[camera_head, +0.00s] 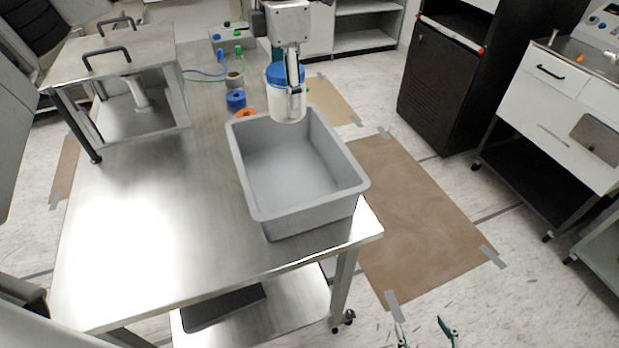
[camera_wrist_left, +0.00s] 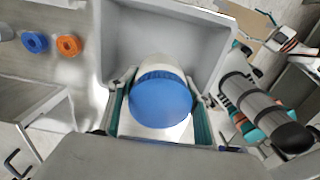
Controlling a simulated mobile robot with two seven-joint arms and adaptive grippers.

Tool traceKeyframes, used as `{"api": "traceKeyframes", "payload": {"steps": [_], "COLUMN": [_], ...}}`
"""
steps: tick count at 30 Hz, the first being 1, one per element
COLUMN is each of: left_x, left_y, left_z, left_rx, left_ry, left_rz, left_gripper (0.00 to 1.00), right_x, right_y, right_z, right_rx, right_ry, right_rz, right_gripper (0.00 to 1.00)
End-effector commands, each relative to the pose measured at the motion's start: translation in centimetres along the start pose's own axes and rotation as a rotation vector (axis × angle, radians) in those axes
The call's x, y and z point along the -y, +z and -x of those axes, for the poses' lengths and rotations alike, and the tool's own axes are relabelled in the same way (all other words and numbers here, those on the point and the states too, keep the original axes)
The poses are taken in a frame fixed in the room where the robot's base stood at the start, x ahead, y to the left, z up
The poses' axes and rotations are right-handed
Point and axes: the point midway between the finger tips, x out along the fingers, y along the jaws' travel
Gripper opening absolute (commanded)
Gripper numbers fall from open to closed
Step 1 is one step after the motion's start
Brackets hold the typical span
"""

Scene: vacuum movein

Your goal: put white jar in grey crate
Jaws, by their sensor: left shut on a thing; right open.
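The white jar with a blue lid (camera_head: 289,105) is held upright at the far rim of the grey crate (camera_head: 262,216) in the head view, partly overlapping the crate's inside. My left gripper (camera_head: 293,85) is shut on the jar. In the left wrist view the blue lid (camera_wrist_left: 160,101) sits between the two fingers (camera_wrist_left: 158,115), with the empty crate (camera_wrist_left: 125,45) behind it. The jar's exact height above the crate is hard to tell. My right gripper (camera_head: 427,334) shows only its open, empty fingertips at the bottom edge of the head view.
The crate stands near the right edge of the metal table (camera_head: 150,230). Blue tape (camera_head: 236,99) and orange tape (camera_head: 246,113) lie beyond it. A metal box with black handles (camera_head: 125,90) stands at the left. The table's front left is clear.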

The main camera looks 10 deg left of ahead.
Motion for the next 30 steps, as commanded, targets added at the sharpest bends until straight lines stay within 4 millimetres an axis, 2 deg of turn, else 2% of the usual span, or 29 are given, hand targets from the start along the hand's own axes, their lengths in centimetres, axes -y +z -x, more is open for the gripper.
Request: {"api": "traceKeyframes", "payload": {"steps": [5,18,21,30], "left_x": [0.1,0.1,0.1,0.1], "left_y": [-0.1,-0.1,-0.1,-0.1], "left_z": [-2.9,-13.2,-14.7,-16.8], "left_rx": [-0.004,-0.002,-0.001,-0.002], "left_ry": [-0.005,-0.005,-0.003,-0.002], "left_rz": [-0.01,-0.007,-0.007,-0.006], "left_gripper": [0.27,0.27,0.27,0.27], "right_x": [0.0,0.1,0.1,0.1], "right_y": [-0.1,-0.3,-0.4,-0.4], "right_z": [0.0,0.1,0.1,0.1], "right_rx": [-0.003,-0.005,-0.005,-0.003], "right_ry": [0.0,-0.001,-0.001,-0.001], "right_rz": [0.0,-0.002,-0.002,-0.002], "right_gripper": [0.66,0.66,0.66,0.66]}}
